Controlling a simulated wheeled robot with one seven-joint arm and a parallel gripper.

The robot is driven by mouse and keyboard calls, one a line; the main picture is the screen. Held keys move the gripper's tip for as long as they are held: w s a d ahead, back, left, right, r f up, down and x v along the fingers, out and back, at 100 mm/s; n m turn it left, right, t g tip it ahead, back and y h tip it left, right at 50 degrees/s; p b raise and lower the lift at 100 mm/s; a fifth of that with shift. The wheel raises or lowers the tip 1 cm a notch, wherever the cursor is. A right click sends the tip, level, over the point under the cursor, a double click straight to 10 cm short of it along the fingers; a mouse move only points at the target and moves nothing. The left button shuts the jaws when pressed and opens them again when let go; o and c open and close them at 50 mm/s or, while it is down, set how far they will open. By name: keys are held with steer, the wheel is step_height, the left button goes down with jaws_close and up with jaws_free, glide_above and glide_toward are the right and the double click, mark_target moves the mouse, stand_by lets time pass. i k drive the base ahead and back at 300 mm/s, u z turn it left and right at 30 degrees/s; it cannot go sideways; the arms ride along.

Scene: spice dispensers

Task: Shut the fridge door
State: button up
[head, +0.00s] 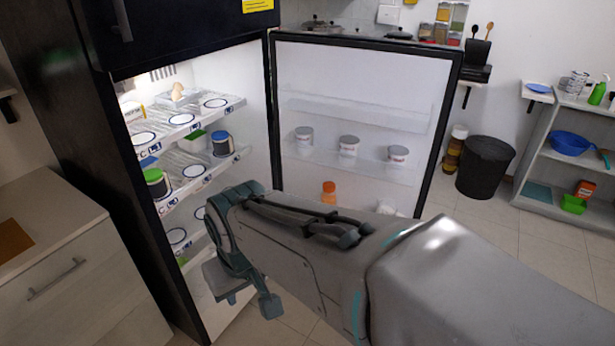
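The black fridge (95,140) stands at the left with its lit white inside showing. Its fridge door (365,70) is wide open to the right of the opening, and its white inner face with a dark edge faces me. White tubs (348,146) and an orange-capped bottle (329,192) sit on the door's shelves. My gripper (245,292) is in front of the opening, low and left of the door in the picture. Its two fingers are spread with nothing visible between them. My arm crosses in front of the door's lower part and hides it. I cannot tell whether they touch.
Fridge shelves (185,140) hold jars and round-marked spots. A wooden drawer cabinet (75,270) stands at the left. A black bin (485,166) and a grey shelf unit (545,160) with a blue bowl (568,143) stand at the right. Tiled floor (540,232) is clear between.

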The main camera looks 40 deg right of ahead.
mark_target(383, 94)
steer(key=k, duration=0.55)
steer(key=z, duration=2.35)
steer(key=i, duration=4.35)
steer(key=u, duration=3.35)
